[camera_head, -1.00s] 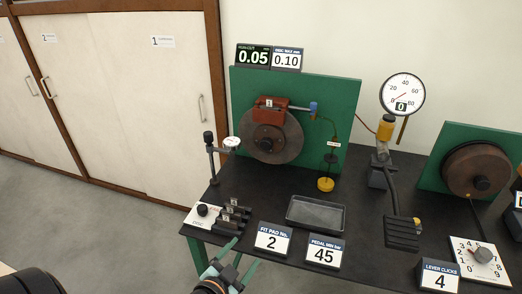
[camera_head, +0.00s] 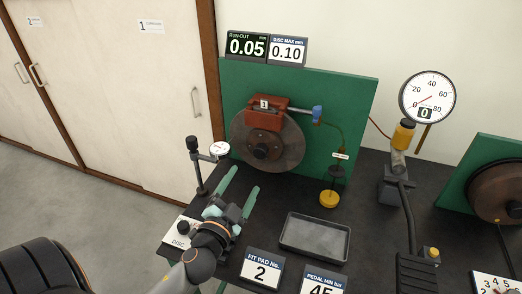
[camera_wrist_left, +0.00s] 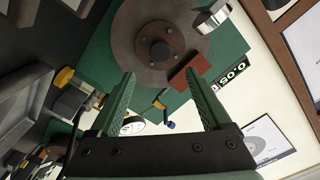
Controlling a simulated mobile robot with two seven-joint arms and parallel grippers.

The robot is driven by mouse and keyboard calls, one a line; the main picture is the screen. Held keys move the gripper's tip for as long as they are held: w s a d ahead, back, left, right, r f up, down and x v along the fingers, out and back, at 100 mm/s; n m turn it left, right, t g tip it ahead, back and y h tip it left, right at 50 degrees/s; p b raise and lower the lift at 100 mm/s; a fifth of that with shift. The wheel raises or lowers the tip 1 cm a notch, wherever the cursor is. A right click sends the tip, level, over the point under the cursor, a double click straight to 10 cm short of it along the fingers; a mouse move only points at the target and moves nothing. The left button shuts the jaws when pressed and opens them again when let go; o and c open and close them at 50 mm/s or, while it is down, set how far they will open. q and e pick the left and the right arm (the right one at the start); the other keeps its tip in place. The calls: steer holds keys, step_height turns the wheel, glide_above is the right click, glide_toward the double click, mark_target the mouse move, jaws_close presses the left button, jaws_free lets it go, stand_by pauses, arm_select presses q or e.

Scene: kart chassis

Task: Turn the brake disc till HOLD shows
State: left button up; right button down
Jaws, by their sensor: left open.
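The brake disc (camera_head: 283,150) is a brown-grey round plate with a dark hub, mounted upright on a green board (camera_head: 340,100). A red-brown caliper (camera_head: 264,117) marked 1 sits over its top. My left gripper (camera_head: 240,181) is open and empty, in front of and below the disc, apart from it. In the left wrist view the disc (camera_wrist_left: 132,62) lies beyond the two open green fingers (camera_wrist_left: 165,85). The run-out display (camera_head: 246,46) reads 0.05. I see no HOLD in these frames. My right gripper is out of view.
A dial indicator on a stand (camera_head: 219,149) is close to the disc's left edge. A dark tray (camera_head: 314,238), a yellow-based stand (camera_head: 329,199), a pedal (camera_head: 410,215) and a gauge (camera_head: 428,97) stand to the right. A DISC MAX sign (camera_head: 287,51) reads 0.10.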

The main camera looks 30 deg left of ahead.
mark_target(259, 154)
arm_select(q)
steer(key=p+x, duration=0.2)
steer(key=x, duration=0.9)
steer(key=shift+w+a, duration=0.15)
steer(key=shift+w, duration=0.15)
steer(key=shift+c, duration=0.3)
jaws_close()
